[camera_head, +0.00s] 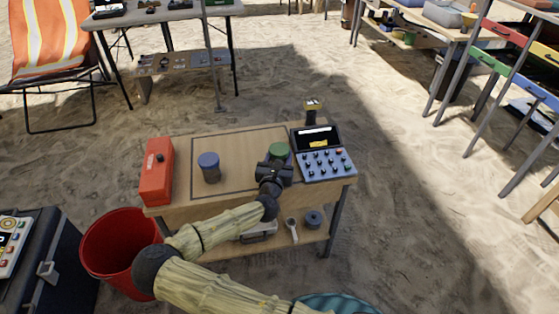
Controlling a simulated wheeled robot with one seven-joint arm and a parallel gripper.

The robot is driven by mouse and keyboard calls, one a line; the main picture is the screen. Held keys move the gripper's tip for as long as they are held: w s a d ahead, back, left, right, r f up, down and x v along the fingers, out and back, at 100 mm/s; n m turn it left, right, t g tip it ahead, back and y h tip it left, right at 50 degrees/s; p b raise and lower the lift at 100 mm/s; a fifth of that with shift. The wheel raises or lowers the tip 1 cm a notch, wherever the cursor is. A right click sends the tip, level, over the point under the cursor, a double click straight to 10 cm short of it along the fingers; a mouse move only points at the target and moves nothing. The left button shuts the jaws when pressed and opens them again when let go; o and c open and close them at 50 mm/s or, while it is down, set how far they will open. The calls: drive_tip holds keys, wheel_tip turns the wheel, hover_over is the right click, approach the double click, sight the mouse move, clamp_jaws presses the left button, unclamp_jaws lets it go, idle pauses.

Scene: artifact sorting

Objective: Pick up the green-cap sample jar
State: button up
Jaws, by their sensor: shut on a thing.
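The green-cap sample jar (279,149) is on the right part of the small wooden table (225,142), left of the console. Only its green cap shows clearly; its body is hidden behind my gripper. My gripper (275,168) is shut on the jar from the near side. I cannot tell whether the jar touches the table or is slightly raised. A blue-cap jar (209,168) stands upright on the table to the left, apart from my gripper.
A red toolbox (157,171) stands at the table's left edge. A console with knobs (326,164) sits close to the right of my gripper. A red bucket (105,243) stands on the sand at the front left. Bare tabletop lies between the two jars.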

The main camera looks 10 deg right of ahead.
wheel_tip(320, 180, up, 10)
drive_tip(key=p, duration=0.2)
drive_tip(key=shift+p, duration=0.4)
drive_tip(key=shift+w, duration=0.1)
idle(0.4)
